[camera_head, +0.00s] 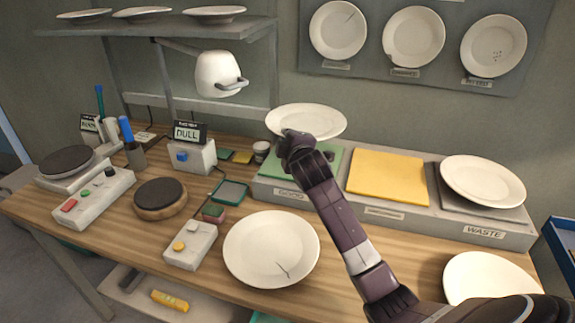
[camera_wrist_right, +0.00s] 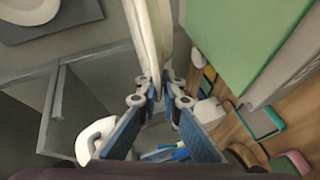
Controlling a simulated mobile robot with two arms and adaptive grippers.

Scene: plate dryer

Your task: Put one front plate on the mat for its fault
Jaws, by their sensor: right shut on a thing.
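My right gripper (camera_head: 298,146) is shut on the rim of a white plate (camera_head: 306,120), above the back of the green mat (camera_head: 330,165) labelled GOOD. In the right wrist view the gripper (camera_wrist_right: 158,95) pinches this plate, seen nearly edge-on (camera_wrist_right: 148,40). No mark on its face is clear. A yellow mat (camera_head: 388,176) is empty; its label is too small to read. A grey mat (camera_head: 455,205) labelled WASTE bears a white plate (camera_head: 483,180). On the table front lie a plate with a dark crack (camera_head: 262,245) and another plate (camera_head: 478,275), partly hidden by my arm. My left gripper is out of view.
A wall board (camera_head: 375,60) shows sample plates with a crack, a chip and spots. Button boxes (camera_head: 192,245) and a round wooden stand (camera_head: 160,198) fill the table's left.

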